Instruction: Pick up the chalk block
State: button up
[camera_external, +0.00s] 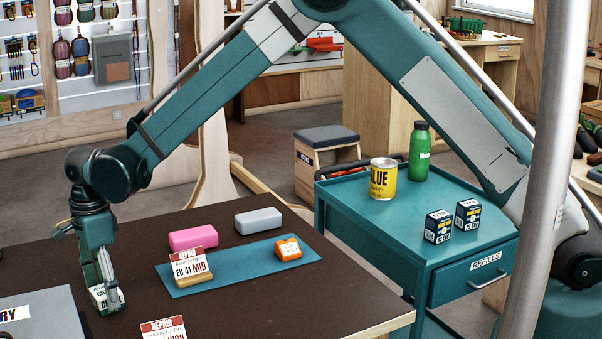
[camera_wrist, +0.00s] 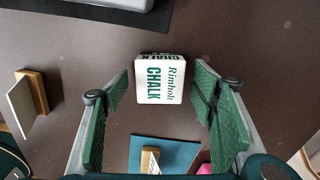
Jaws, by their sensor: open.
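The chalk block (camera_wrist: 159,82) is a white block with green lettering, standing on the dark table. In the wrist view it lies between the tips of my open gripper (camera_wrist: 160,105), with a gap showing on both sides. In the external view my gripper (camera_external: 108,290) points down at the table's left part, with its fingers around the chalk block (camera_external: 98,298). The fingers hide much of the block there. I cannot tell whether either finger touches it.
A blue mat (camera_external: 229,268) lies to the right with an orange box (camera_external: 288,249) and a repair card (camera_external: 190,265). Pink (camera_external: 193,237) and grey (camera_external: 258,221) blocks stand behind it. Another repair card (camera_external: 163,329) is at the front. A grey case (camera_external: 42,312) lies left.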

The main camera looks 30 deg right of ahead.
jog(key=shift+f, duration=0.6)
jog(key=shift+c, duration=0.6)
jog(key=c, duration=0.9)
